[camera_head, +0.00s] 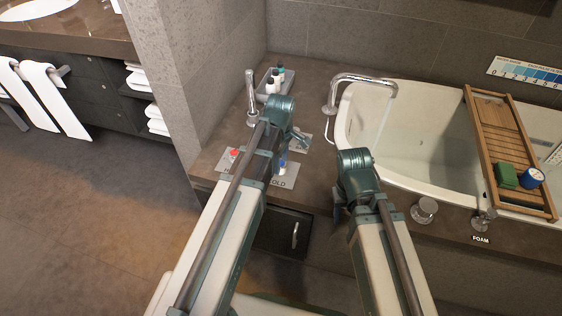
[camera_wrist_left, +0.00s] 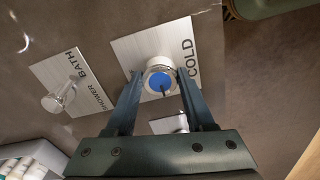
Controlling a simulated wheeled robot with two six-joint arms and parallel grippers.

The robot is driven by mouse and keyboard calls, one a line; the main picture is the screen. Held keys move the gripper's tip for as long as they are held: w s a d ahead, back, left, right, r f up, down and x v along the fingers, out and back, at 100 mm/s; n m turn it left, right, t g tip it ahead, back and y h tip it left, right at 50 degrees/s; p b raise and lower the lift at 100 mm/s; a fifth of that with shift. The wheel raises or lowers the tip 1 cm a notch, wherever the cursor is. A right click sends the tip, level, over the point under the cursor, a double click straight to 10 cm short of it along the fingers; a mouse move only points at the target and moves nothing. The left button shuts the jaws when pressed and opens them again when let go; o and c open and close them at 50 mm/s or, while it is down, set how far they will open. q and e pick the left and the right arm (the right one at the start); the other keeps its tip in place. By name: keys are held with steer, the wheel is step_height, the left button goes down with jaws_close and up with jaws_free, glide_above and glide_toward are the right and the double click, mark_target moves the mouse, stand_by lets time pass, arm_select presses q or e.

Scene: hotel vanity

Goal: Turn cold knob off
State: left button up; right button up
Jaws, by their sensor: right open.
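The cold knob, with a blue cap and a metal rim, stands on a plate marked COLD; it shows in the left wrist view (camera_wrist_left: 160,80), and its blue part shows in the head view (camera_head: 282,167). My left gripper (camera_wrist_left: 159,76) has one finger on each side of the knob. I cannot tell whether the fingers touch it. In the head view my left wrist covers part of the knob. My right gripper (camera_head: 338,207) is open and empty, over the front edge of the counter, right of the cold plate.
A red-topped hot knob (camera_head: 233,154) is left of the cold knob. A bath/shower lever (camera_wrist_left: 60,97) is beside the cold plate. A tall faucet (camera_head: 251,95) and bottles (camera_head: 272,82) stand behind. The bathtub (camera_head: 410,160) with a wooden tray (camera_head: 490,115) is at right.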

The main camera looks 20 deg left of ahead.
arm_select(q)
jaws_close()
steer(key=shift+m, duration=0.4)
steer(key=m, duration=1.3)
steer(key=shift+a+m, duration=0.1)
steer(key=shift+m, duration=2.1)
